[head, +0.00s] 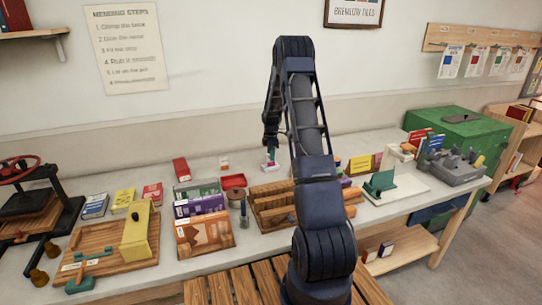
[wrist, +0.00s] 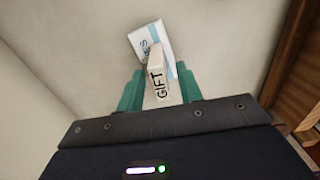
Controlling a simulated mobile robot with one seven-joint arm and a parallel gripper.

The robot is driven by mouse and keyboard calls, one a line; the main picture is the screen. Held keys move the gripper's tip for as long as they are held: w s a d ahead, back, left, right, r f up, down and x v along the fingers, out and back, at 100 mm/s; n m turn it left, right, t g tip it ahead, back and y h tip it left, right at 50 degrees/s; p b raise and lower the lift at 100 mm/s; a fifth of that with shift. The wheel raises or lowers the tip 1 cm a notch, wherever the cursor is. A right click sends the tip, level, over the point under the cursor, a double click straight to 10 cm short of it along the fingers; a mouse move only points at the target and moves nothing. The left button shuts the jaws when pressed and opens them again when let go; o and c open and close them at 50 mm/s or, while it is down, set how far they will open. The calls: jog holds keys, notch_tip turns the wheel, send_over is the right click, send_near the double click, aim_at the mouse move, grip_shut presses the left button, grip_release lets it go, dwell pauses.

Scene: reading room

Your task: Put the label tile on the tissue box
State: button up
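My gripper (wrist: 160,88) has green fingers, which are closed on the two sides of a white label tile (wrist: 157,85) reading "GIFT". The tile stands out from between the fingertips. Just beyond it in the wrist view lies the tissue box (wrist: 146,37), white and light blue with part of a word ending in "ES". The tile hides part of the box, and I cannot tell whether they touch. In the head view my gripper (head: 270,154) is low over the back of the table, and the small pale box (head: 268,166) shows below it.
Several books and boxes fill the table's left middle. A green tool (head: 380,184) on a white board is to the right. The wall is close behind.

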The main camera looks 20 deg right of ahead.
notch_tip(320, 180, up, 12)
jog(key=s+a+r+m+t, duration=0.1)
jog(key=s+a+r+m, duration=0.3)
jog(key=s+r, duration=0.65)
jog(key=s+a+r+m+t, duration=0.1)
jog(key=s+a+r+m, duration=0.3)
jog(key=s+r, duration=0.7)
jog(key=s+a+m+t, duration=0.1)
jog(key=s+m, duration=0.4)
jog(key=s, duration=0.9)
jog(key=s+a+m+t, duration=0.1)
jog(key=s+a+m, duration=0.2)
jog(key=s, duration=1.2)
jog(key=shift+f+m+t, duration=0.3)
jog(key=shift+m, duration=0.7)
